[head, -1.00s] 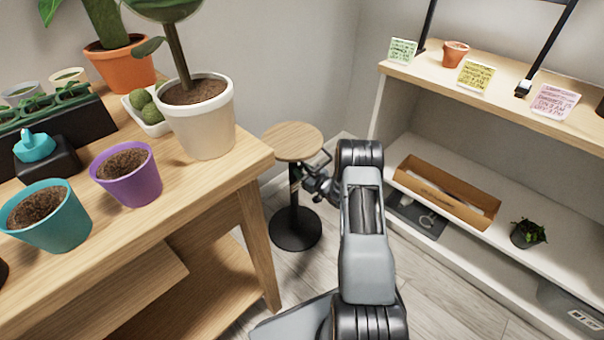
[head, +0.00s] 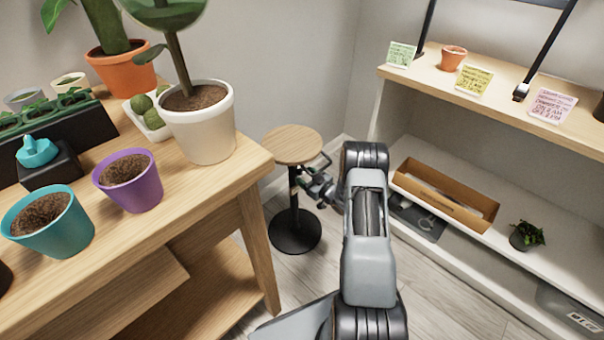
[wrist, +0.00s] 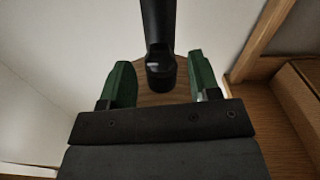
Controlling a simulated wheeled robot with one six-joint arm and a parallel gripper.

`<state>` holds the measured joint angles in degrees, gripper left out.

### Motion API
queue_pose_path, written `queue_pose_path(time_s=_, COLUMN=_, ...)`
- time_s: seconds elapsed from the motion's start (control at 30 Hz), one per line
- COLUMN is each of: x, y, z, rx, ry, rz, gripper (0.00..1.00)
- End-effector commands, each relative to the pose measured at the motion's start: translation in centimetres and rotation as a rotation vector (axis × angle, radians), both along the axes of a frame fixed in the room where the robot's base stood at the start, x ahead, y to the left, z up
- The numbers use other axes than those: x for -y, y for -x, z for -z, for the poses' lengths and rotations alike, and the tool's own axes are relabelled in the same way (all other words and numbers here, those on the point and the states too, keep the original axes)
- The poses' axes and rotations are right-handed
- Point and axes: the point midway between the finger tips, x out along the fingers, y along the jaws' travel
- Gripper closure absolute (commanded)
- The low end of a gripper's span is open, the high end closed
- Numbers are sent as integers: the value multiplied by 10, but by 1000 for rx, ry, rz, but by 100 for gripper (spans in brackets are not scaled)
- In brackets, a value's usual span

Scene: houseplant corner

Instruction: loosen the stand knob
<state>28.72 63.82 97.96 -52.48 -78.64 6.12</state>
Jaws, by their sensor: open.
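The plant stand has a round wooden top (head: 293,146), a dark post and a round dark base (head: 294,232), and stands upright on the floor beyond the table. My gripper (head: 308,181) is at the stand's post, just below the top. In the wrist view its two green fingers (wrist: 162,82) are apart, one on each side of the dark post (wrist: 156,22). A dark cylindrical part, apparently the knob (wrist: 162,74), sits between the fingers, with visible gaps on both sides. The wooden top also shows behind it. In the head view the knob is too small to make out.
A wooden table (head: 215,185) on the left holds a white pot (head: 205,135), a purple pot (head: 135,190), a teal pot (head: 62,228) and other plants. A white shelf (head: 430,145) on the right holds an open cardboard box (head: 440,200). Floor shows around the stand.

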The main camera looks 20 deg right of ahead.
Motion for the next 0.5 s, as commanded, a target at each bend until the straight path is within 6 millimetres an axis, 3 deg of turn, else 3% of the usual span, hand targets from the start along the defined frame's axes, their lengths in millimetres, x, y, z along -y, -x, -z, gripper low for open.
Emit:
queue_pose_path(time_s=0.3, x=26, y=62, z=-3, rx=-2, ry=-2, rz=5, gripper=44)
queue_pose_path(time_s=0.5, x=37, y=89, z=-2, rx=-1, ry=-2, rz=4, gripper=44)
